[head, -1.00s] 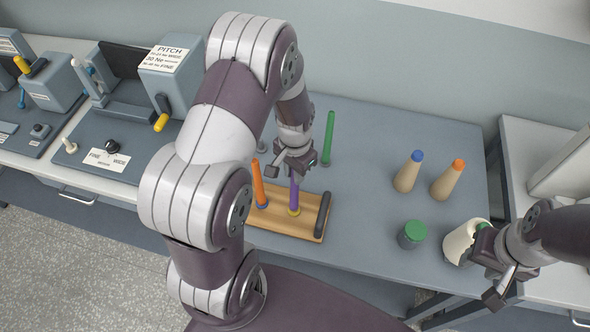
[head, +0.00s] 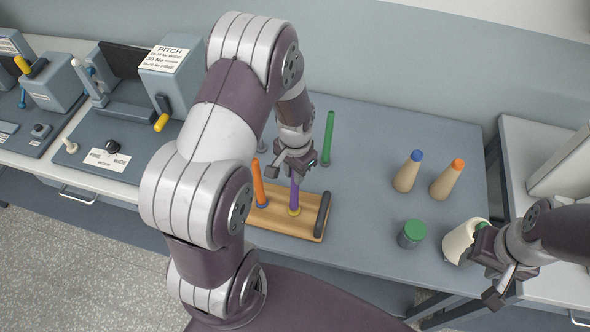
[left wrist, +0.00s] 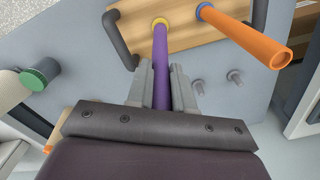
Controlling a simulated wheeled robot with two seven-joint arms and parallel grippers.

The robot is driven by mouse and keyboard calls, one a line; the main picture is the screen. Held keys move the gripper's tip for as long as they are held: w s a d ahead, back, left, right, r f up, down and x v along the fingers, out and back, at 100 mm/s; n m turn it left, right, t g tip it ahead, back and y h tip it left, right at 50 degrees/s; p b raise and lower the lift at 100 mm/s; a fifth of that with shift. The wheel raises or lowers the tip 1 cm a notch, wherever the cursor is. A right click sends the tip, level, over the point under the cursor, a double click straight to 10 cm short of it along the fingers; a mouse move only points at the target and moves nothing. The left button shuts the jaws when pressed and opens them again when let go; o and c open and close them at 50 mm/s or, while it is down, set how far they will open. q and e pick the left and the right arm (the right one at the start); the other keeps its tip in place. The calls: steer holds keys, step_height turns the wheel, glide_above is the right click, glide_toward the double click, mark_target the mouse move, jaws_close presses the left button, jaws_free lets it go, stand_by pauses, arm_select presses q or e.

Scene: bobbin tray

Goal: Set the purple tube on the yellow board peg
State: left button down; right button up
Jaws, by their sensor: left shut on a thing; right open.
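The purple tube (head: 294,195) stands roughly upright on the wooden board, its lower end at the yellow ring (head: 294,212) of a peg. The left wrist view also shows the purple tube (left wrist: 161,65) running from the yellow ring (left wrist: 160,21) to between the fingers. My left gripper (left wrist: 161,88) is shut on its upper part. In the head view my left gripper (head: 295,168) hides the tube's top. Whether the tube is fully seated cannot be told. My right gripper (head: 490,270) is open, beside a cream container at the far right.
An orange tube (head: 258,186) stands on the blue-ringed peg of the board (head: 270,223), close to my left gripper. A green tube (head: 328,138) stands behind. Cones (head: 408,172) and a green-topped jar (head: 412,234) stand to the right. The middle of the table is clear.

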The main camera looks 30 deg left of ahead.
arm_select(q)
steer(key=shift+f+b, duration=0.5)
steer(key=shift+f, duration=0.3)
steer(key=c, duration=0.9)
jaws_free()
step_height(320, 180, up, 12)
steer(key=shift+f+b, duration=0.2)
steer(key=shift+b, duration=0.85)
steer(key=shift+r, duration=0.55)
